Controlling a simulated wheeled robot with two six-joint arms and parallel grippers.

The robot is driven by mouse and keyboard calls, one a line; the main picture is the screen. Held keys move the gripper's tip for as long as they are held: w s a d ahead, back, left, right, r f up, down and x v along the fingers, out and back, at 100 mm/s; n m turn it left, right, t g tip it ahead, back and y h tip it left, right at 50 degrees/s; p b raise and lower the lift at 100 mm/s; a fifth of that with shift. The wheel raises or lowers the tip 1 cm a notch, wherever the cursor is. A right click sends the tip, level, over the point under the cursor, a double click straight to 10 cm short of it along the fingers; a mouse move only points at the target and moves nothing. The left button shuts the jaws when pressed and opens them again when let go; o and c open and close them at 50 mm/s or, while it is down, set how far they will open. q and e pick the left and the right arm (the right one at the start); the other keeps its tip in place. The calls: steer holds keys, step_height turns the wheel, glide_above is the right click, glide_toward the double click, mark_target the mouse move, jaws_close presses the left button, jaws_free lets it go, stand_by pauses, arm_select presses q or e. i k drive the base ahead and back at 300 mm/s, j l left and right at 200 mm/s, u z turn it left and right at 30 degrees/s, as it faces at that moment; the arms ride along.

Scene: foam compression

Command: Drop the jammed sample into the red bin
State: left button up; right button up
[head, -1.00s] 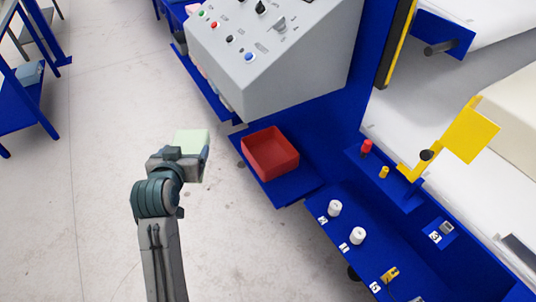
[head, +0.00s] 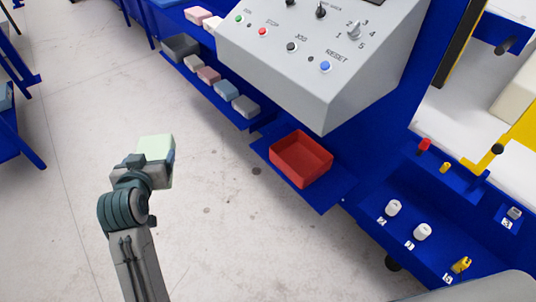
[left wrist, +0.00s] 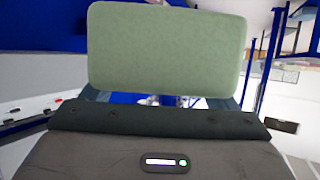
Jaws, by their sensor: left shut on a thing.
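A pale green foam block, the sample (head: 156,147), is held in my left gripper (head: 158,168), over the floor left of the bin. In the left wrist view the green block (left wrist: 166,47) fills the upper middle, beyond the gripper body, and its face looks whole. The left gripper is shut on it. The red bin (head: 301,160) is an open square box on a blue shelf (head: 325,195), to the right of my gripper and apart from it. Its visible inside looks empty. My right gripper is not in view.
A grey control panel (head: 320,50) with buttons and knobs juts out above and behind the bin. A blue shelf with several foam blocks (head: 227,90) and a dark grey tray (head: 181,47) lies further back. White pegs (head: 422,232) stand on the blue ledge at right. The floor (head: 220,230) between is clear.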

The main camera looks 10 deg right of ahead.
mark_target(296, 162)
steer(key=j+z, duration=0.75)
steer(key=j, duration=0.15)
steer(key=j+z, duration=0.35)
steer(key=j, duration=0.15)
